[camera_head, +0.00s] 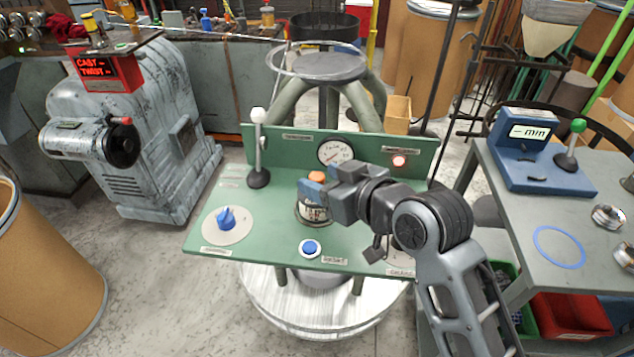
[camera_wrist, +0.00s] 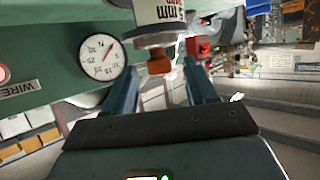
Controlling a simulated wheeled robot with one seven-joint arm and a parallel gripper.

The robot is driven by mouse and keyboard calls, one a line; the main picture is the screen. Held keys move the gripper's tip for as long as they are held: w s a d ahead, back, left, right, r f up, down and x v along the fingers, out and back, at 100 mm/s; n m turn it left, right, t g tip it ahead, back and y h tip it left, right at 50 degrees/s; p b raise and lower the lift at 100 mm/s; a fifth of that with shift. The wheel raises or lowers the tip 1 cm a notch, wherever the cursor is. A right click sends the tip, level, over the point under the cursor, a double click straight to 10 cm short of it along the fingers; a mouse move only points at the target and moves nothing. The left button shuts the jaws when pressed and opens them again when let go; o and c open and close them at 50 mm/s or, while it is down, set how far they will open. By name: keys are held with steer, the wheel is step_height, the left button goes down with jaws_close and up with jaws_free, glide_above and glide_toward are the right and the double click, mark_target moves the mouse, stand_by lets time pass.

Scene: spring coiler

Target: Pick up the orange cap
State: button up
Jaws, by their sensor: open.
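The orange cap (camera_head: 316,176) sits on top of a white container with dark lettering (camera_head: 313,213), which stands on the green panel. In the wrist view the orange cap (camera_wrist: 159,64) shows just ahead of the gap between the fingers, with the container's "5 mm" label (camera_wrist: 160,13) beyond it. My gripper (camera_wrist: 160,72) is open, one blue-grey finger to each side of the cap in that view. No contact with the cap is visible. In the head view my gripper (camera_head: 314,190) comes in from the right and hides part of the container.
The green panel (camera_head: 270,250) carries a black lever with a white knob (camera_head: 258,150), a blue dial knob (camera_head: 226,217), a blue button (camera_head: 310,247), a gauge (camera_head: 335,153) and a red light (camera_head: 399,161). A grey table (camera_head: 510,235) stands to the right.

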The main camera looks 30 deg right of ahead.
steer(key=shift+x, duration=1.25)
steer(key=shift+c, duration=0.4)
jaws_close()
